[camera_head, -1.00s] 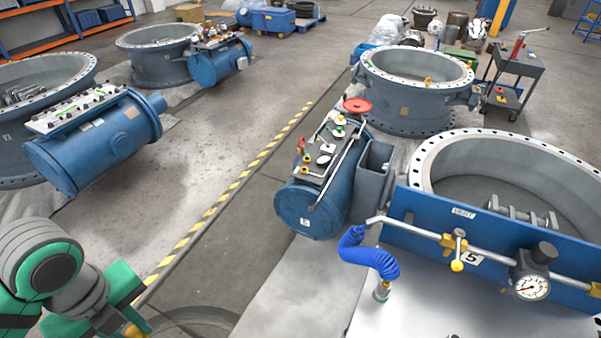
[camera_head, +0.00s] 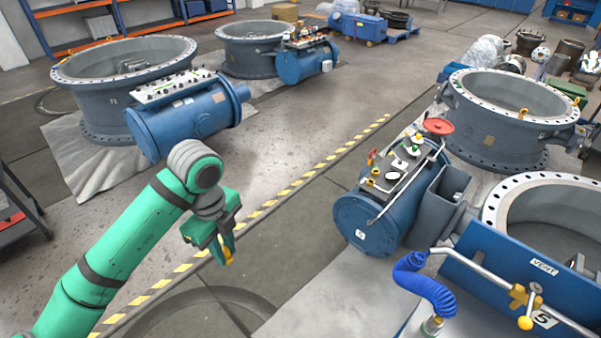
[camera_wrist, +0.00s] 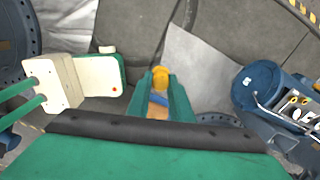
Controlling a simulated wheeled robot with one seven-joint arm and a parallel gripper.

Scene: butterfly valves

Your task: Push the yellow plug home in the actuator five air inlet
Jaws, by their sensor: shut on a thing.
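A blue cylinder actuator (camera_head: 368,228) stands left of the panel. I cannot make out the air inlet.
A blue coiled hose (camera_head: 424,284) rises to a metal pipe with a yellow-handled valve (camera_head: 526,305). Large grey valve rings (camera_head: 505,105) stand at the right and back left. Another blue actuator (camera_head: 190,115) is at the left. The floor between is clear.

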